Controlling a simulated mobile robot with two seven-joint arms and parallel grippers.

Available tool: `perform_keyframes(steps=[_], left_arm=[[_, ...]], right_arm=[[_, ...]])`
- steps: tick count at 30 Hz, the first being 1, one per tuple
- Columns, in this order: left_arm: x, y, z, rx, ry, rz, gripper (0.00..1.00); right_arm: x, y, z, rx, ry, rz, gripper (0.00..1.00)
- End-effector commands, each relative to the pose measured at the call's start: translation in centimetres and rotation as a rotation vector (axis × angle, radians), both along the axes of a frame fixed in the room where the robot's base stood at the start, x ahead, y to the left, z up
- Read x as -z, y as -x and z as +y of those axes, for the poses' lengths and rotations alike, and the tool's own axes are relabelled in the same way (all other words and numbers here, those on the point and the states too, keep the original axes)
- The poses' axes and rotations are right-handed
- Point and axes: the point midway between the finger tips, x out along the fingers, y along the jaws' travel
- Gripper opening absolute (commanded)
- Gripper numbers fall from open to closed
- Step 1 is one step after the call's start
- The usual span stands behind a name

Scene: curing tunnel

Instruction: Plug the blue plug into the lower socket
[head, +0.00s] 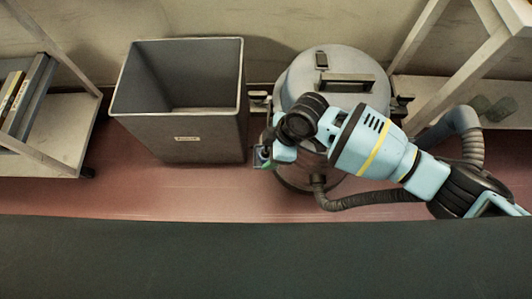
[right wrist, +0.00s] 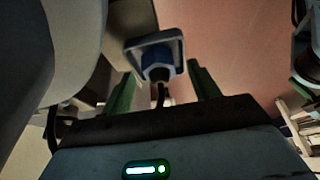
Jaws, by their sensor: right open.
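A blue plug (right wrist: 157,58) shows in the right wrist view, at a square pale grey frame (right wrist: 178,44). A dark cable (right wrist: 161,95) runs from the plug back toward my gripper. My right gripper (right wrist: 161,74) is open, with one green finger on each side of the plug and cable and a visible gap to both. In the head view, my right gripper (head: 264,156) is between the grey bin and the round canister, and the plug there is too small to make out. I cannot tell which socket is the lower one. My left gripper is not in view.
A grey open bin (head: 182,135) stands left of my right gripper. A round metal canister (head: 300,72) with a ribbed hose (head: 370,199) stands behind and under my right arm. Shelves (head: 50,140) stand at the left and right. A dark surface (head: 250,260) fills the front.

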Motion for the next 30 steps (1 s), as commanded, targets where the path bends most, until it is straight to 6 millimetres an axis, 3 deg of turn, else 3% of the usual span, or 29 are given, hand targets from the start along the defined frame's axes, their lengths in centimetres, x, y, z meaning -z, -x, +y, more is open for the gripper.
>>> perform_keyframes(steps=[11,22,30], left_arm=[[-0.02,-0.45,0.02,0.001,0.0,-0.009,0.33],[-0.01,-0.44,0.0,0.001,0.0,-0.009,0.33],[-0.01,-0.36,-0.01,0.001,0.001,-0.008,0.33]], right_arm=[[0.32,-0.03,0.22,-0.001,-0.001,-0.001,0.61],[0.33,-0.02,0.2,-0.001,-0.001,-0.001,0.15],[0.2,-0.03,0.2,-0.001,-0.001,-0.001,0.15]])
